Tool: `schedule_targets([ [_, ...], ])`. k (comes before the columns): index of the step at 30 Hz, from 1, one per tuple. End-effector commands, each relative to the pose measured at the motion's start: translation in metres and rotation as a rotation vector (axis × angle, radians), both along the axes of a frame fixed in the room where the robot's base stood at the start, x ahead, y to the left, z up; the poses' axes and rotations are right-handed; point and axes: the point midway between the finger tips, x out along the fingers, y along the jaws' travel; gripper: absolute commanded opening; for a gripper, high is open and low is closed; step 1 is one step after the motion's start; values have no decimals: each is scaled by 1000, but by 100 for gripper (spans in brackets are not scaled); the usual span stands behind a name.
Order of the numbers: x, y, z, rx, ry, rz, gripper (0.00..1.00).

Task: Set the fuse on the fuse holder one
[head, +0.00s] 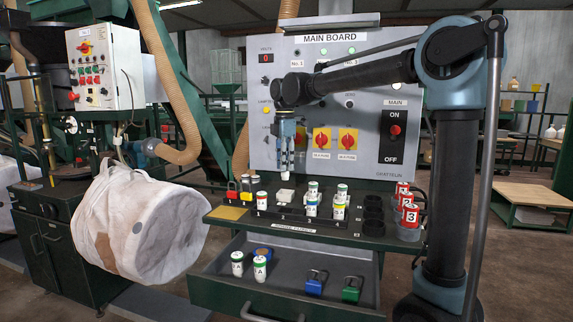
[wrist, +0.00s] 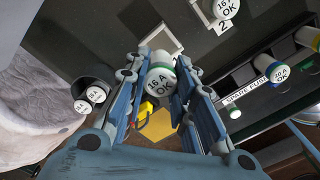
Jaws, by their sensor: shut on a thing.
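My gripper (head: 285,165) is shut on a white fuse with a green band. The held fuse (wrist: 162,80) reads "16 A OK" in the wrist view and sits between the fingertips. In the head view my gripper is in front of the main board, above the bench and clear of it. In the wrist view an empty white square frame (wrist: 158,38) shows beyond the fingers; I cannot read a number on it. Beside it, another "16 OK" fuse (wrist: 228,9) stands near a label "2".
Several fuses stand along the bench, including a red-banded one (head: 262,201). The spare-fuse label (wrist: 247,95) is on the rack. An open drawer (head: 245,309) holds fuses and padlocks. A yellow pad (head: 228,213) lies at the bench's left.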

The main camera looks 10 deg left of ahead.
Motion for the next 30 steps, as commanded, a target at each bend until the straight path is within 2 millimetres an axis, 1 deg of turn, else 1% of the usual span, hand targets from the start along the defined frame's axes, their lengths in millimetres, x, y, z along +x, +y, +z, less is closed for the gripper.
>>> schedule_targets([
  [5,1,-2,0,0,0,-3,0],
  [10,1,-2,-6,0,0,-3,0],
  [24,1,-2,-46,0,0,-3,0],
  [30,1,-2,-56,0,0,-3,0],
])
